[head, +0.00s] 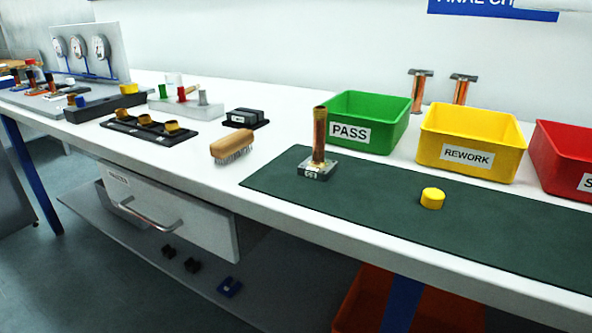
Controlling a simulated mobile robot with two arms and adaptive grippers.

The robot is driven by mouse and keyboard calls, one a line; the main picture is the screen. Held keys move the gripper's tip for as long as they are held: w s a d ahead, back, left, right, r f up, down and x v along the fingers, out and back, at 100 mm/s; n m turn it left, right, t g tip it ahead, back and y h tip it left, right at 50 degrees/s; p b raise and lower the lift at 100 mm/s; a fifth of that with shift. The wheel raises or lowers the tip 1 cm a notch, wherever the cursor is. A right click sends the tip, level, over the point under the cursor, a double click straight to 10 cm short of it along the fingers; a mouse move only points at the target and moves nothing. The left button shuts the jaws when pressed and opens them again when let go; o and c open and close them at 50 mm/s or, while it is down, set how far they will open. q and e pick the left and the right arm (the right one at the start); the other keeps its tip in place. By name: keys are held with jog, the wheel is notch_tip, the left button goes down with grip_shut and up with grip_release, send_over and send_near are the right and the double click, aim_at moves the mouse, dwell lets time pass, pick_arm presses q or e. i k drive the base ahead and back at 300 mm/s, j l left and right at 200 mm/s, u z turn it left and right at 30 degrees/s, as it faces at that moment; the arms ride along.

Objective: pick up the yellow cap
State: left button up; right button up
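The yellow cap (432,198) is a small, short cylinder sitting on the dark green mat (500,228) at the right part of the bench. It lies in front of the yellow bin and to the right of a copper tube standing on a small base. Nothing touches it or covers it. Neither of my grippers shows in the head view.
The copper tube (319,135) stands upright on the mat. Behind are the green PASS bin (365,108), yellow REWORK bin (470,147) and a red bin (560,165). A wooden brush (232,145) lies left of the mat. The mat around the cap is clear.

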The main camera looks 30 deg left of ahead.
aim_at(433, 199)
jog(key=k+u, duration=0.1)
jog(key=u, duration=0.65)
jog(key=k+u, duration=0.15)
jog(key=u, duration=0.25)
jog(key=l+u, duration=0.45)
jog(key=l, duration=0.9)
